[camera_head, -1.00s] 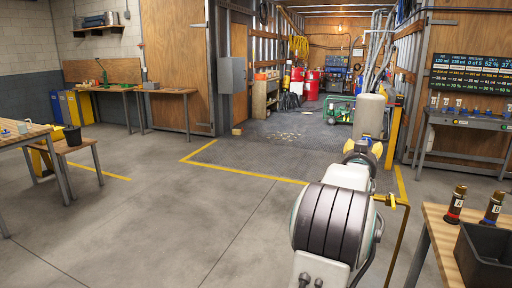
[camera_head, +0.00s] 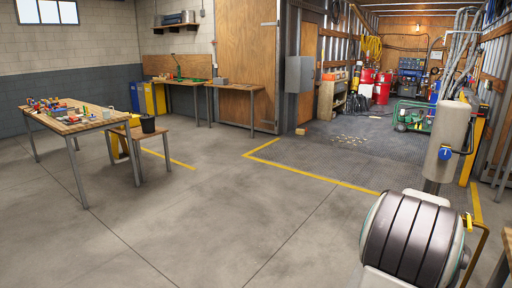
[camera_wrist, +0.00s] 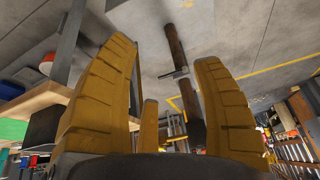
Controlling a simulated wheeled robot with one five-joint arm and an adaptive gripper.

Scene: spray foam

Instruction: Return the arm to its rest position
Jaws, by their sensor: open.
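My gripper (camera_wrist: 165,52) shows in the wrist view as two thick yellow fingers set wide apart. I see nothing held between them. A brown bar with a short metal crosspiece shows in the gap, against the grey floor; I cannot tell how far off it is. The gripper itself is not visible in the head view. A dark-banded drum with pale ends fills the lower right there, and I cannot tell whether it is part of my arm.
In the head view, a cluttered wooden table (camera_head: 72,126) stands left with a bench (camera_head: 158,131) beside it. A pale cylinder with a blue dial (camera_head: 446,140) stands right. A yellow line (camera_head: 310,174) marks the floor. The middle floor is clear.

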